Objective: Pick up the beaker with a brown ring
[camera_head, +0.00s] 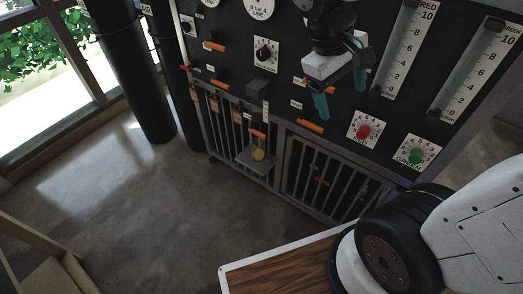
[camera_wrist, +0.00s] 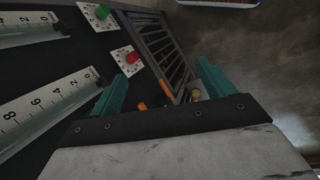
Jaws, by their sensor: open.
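I cannot make out a beaker with a brown ring in either view. A small yellow object (camera_head: 258,154) sits on a little grey ledge (camera_head: 250,163) low on the front of the dark panel. It is too small to tell what it is. A yellowish spot near my right fingertip in the wrist view (camera_wrist: 196,95) may be the same object. My gripper (camera_head: 341,93), with two teal fingers, is open in front of the panel, above and to the right of the ledge.
The dark panel carries orange levers (camera_head: 215,46), a red knob (camera_head: 364,131), a green knob (camera_head: 416,156) and two scaled tubes (camera_head: 402,45). Barred openings (camera_head: 327,180) lie below. Black columns (camera_head: 137,75) stand left. A wood-topped surface (camera_head: 283,270) is nearby; the floor (camera_head: 130,190) is clear.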

